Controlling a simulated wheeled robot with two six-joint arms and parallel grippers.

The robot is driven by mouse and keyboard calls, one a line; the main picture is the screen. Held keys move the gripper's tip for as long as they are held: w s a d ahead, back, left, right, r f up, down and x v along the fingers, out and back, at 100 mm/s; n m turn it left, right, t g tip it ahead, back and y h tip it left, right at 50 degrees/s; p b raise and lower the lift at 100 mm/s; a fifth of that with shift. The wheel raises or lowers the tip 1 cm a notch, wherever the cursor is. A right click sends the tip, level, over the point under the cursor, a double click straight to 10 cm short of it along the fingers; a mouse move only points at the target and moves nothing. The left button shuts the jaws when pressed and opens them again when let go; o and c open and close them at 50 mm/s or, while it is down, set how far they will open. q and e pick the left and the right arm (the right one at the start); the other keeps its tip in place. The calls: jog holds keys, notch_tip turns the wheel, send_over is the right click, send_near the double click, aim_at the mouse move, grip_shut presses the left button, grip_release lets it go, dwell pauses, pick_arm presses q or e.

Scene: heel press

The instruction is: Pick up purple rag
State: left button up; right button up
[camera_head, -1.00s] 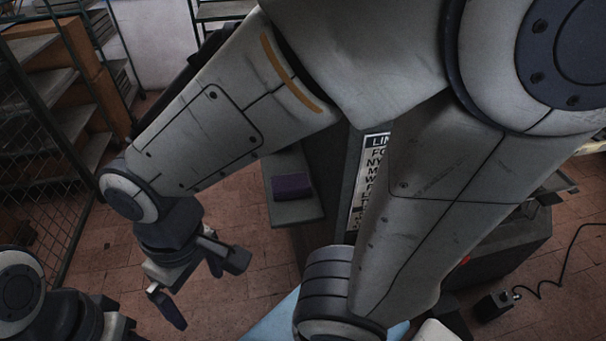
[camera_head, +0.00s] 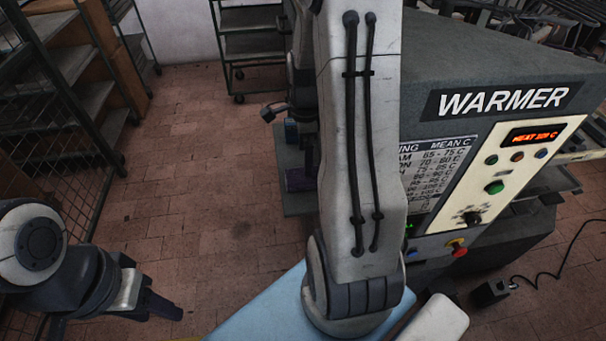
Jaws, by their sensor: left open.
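The purple rag (camera_head: 297,180) lies on a low grey side shelf (camera_head: 291,206) by the warmer, partly hidden by my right arm. My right gripper (camera_head: 288,135) is above and close to the rag, mostly behind my own arm. I cannot tell whether it touches the rag or how its fingers stand. My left gripper (camera_head: 158,308) is at the lower left, open and empty over the floor, well away from the rag.
The big grey warmer (camera_head: 480,65) with its control panel fills the right. Wire-sided shelving (camera_head: 50,120) stands at the left and a rack (camera_head: 250,50) at the back. The brick floor between is clear. A cable (camera_head: 555,270) lies at lower right.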

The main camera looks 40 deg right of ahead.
aim_at(304, 178)
notch_tip(304, 178, down, 2)
jog(key=shift+a+f+p, duration=0.1)
jog(key=shift+f+p, duration=0.35)
jog(key=shift+f, duration=0.05)
notch_tip(304, 178, down, 3)
jog(key=shift+w+a+f+p, duration=0.1)
jog(key=shift+f+p, duration=0.05)
jog(key=shift+p, duration=0.55)
jog(key=shift+f, duration=0.6)
jog(key=c, duration=1.2)
